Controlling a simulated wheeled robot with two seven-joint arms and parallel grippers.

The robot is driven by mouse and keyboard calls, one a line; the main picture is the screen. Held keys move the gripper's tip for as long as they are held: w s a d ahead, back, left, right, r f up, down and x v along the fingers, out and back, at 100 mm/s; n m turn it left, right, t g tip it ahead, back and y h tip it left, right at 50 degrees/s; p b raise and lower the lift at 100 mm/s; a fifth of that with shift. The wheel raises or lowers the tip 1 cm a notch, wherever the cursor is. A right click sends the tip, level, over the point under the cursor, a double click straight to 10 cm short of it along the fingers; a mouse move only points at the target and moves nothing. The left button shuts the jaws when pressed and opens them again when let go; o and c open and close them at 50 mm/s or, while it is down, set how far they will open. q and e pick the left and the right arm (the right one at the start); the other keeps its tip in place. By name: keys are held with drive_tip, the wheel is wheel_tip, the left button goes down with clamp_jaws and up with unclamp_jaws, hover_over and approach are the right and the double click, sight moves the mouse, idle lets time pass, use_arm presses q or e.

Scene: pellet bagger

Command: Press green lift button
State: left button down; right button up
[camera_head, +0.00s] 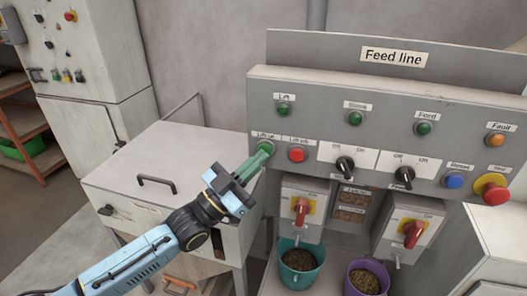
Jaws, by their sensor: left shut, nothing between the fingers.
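The green lift button (266,147) sits at the left end of the lower row on the grey feed line panel (330,97), under a label that seems to read "Lift up". My left gripper (262,156) is shut and empty. Its fingertips are at the green button and partly cover it; I cannot tell whether they touch or press it. A red button (296,155) is just to the right. A green lamp (283,109) labelled "Lift" is above. My right gripper is not in view.
Black knobs (345,164), a blue button (454,180) and a red mushroom button (491,188) line the panel. Below are red-handled switch boxes (302,207), a teal bucket (300,264) and a purple bucket (367,279) with pellets. A pale cabinet (150,200) stands left.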

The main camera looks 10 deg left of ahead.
use_arm(q)
drive_tip(key=shift+w, duration=0.35)
drive_tip(key=shift+s, duration=0.15)
idle(0.3)
drive_tip(key=shift+s+p, duration=0.4)
drive_tip(key=shift+s, duration=0.25)
drive_tip(key=s+p, duration=0.3)
drive_tip(key=s, duration=0.3)
drive_tip(key=shift+a, duration=0.1)
